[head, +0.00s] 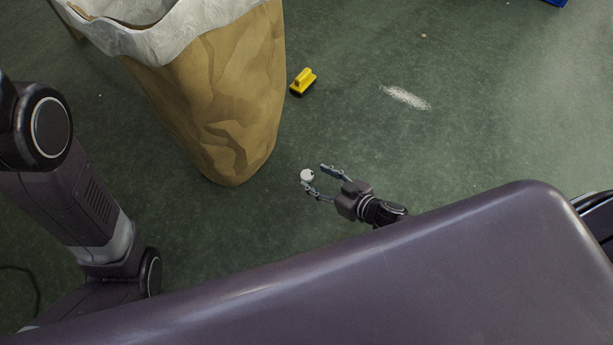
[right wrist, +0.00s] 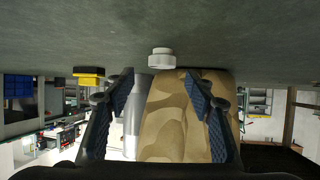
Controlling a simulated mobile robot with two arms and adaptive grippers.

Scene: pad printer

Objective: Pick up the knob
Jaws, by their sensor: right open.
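The knob (head: 307,175) is a small, round, whitish piece with a dark spot, lying on the green floor. It also shows in the right wrist view (right wrist: 161,58), upside down, as a white stepped cylinder. My right gripper (head: 314,177) is open and low over the floor. Its fingertips point at the knob, which lies at or just beyond the opening between them. In the right wrist view, the knob is centred beyond the open fingers (right wrist: 160,78); I see no contact. My left arm shows at the left edge, but its gripper is out of view.
A large brown paper bag (head: 235,95) with a white liner stands just beyond and left of the knob. A yellow block with a dark base (head: 303,81) lies on the floor farther away. A pale powdery patch (head: 405,97) marks the otherwise clear floor to the right.

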